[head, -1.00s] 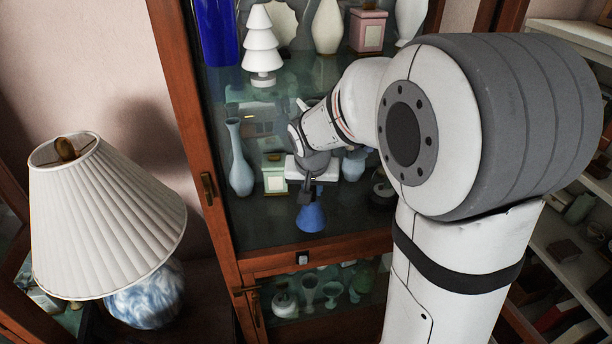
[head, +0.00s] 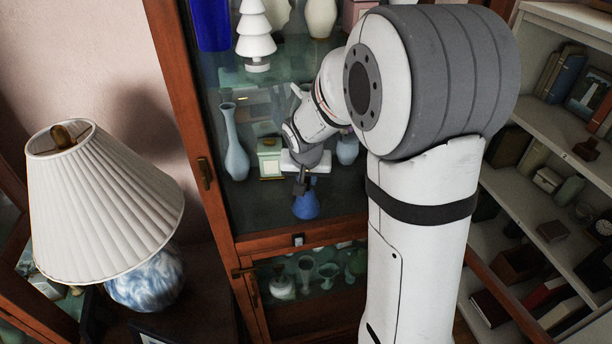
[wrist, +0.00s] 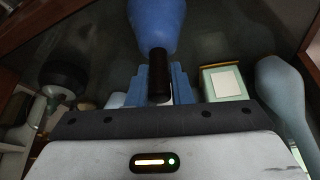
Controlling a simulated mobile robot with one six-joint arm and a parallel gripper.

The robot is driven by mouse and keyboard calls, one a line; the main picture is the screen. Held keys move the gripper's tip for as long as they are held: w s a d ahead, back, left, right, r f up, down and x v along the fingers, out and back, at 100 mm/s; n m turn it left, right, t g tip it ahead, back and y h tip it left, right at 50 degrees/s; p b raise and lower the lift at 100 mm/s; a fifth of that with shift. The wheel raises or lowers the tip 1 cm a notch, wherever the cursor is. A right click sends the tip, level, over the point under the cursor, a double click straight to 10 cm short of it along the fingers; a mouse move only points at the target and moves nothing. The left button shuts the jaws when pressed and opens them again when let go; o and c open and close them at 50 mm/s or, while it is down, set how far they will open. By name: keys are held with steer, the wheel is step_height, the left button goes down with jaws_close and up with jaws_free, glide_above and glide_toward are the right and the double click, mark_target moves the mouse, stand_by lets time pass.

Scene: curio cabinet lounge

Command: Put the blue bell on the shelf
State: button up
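The blue bell (head: 306,206) hangs mouth down below my gripper (head: 302,186) in the head view, in front of or over the glass-cabinet shelf (head: 262,216). I cannot tell whether its rim touches the shelf. In the wrist view the bell (wrist: 157,22) is at the top, its black handle (wrist: 159,75) pointing toward my gripper (wrist: 159,92). My gripper appears shut on this handle. The fingertips are small and partly hidden in both views.
A pale blue vase (head: 236,150) and a green box (head: 270,157) stand behind and left of the bell. Another light blue vase (head: 347,149) is to the right. The cabinet's wooden frame (head: 190,120) bounds the left. A lamp (head: 100,205) stands left outside.

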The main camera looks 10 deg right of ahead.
steer(key=o, duration=0.4)
steer(key=shift+r, duration=0.1)
steer(key=shift+r+p, duration=0.2)
steer(key=shift+p, duration=0.15)
steer(key=b+v, duration=0.2)
steer(key=v, duration=0.9)
steer(key=s+n, duration=0.1)
steer(key=s, duration=0.6)
steer(key=s+f+n, duration=0.1)
steer(key=s, duration=0.6)
steer(key=s+f+n+g+y, duration=0.1)
steer(key=s, duration=0.7)
steer(key=shift+d, duration=0.4)
steer(key=shift+s+r, duration=0.1)
